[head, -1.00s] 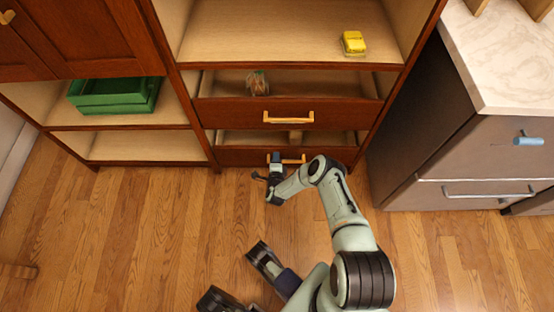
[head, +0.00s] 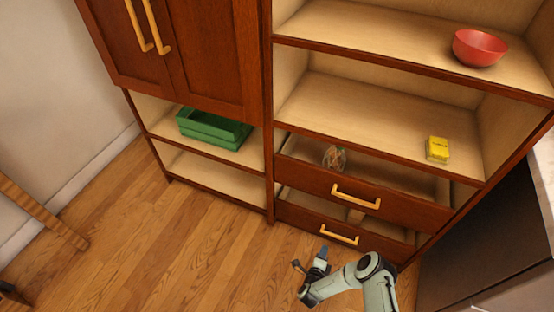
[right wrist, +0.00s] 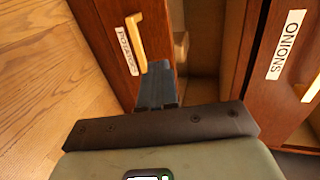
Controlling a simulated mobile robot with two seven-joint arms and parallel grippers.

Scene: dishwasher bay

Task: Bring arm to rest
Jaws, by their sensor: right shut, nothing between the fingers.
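My right gripper (head: 322,254) is in front of the lower drawer (head: 300,214), just below its yellow handle (head: 338,233) in the head view. In the right wrist view its fingers (right wrist: 158,72) are together and empty, close to the handle (right wrist: 135,38) on the front labelled for potatoes. I cannot tell whether they touch it. My right arm (head: 345,278) reaches in from the bottom. My left gripper is not in view.
The lower drawer and the upper drawer (head: 400,207) both stand partly open. A wrapped item (head: 334,157) lies in the upper one. A yellow box (head: 437,149), red bowl (head: 480,47) and green crate (head: 213,130) sit on shelves.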

